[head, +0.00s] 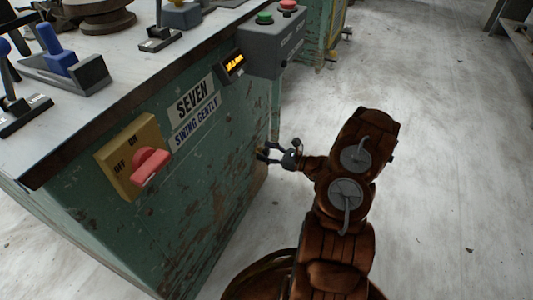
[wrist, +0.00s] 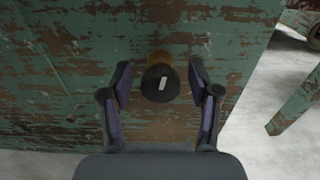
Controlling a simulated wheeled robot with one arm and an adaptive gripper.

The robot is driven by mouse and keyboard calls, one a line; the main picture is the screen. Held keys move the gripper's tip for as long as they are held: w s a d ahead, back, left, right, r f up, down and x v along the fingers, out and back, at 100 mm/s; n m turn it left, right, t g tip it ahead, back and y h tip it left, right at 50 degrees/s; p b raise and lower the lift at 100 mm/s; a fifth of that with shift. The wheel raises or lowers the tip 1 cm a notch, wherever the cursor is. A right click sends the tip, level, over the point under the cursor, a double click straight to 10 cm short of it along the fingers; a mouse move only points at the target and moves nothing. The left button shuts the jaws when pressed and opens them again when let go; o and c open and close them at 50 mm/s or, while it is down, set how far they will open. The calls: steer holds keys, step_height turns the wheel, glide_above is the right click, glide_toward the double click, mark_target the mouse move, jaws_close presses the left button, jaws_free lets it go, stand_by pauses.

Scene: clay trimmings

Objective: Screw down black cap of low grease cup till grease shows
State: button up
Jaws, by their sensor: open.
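The grease cup shows in the wrist view, low on the green side of the machine cabinet. Its black cap (wrist: 160,83) is round and bears a small pale mark on its face. A brass-coloured body (wrist: 160,57) shows just behind the cap. My gripper (wrist: 160,88) is open, with one finger on each side of the cap and a gap on both sides. In the head view my gripper (head: 268,152) reaches to the cabinet's right edge; the cup cannot be made out there. No grease can be made out on the cup.
The worn green cabinet (head: 205,190) stands left of my arm. A red rotary switch (head: 150,166) on a yellow plate and a grey button box (head: 272,42) are on it. Blue levers (head: 58,50) stand on its top. The pale floor (head: 440,130) at right is clear.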

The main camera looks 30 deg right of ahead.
steer(key=c, duration=1.2)
steer(key=shift+o, duration=0.2)
steer(key=shift+r, duration=0.1)
steer(key=shift+p, duration=0.55)
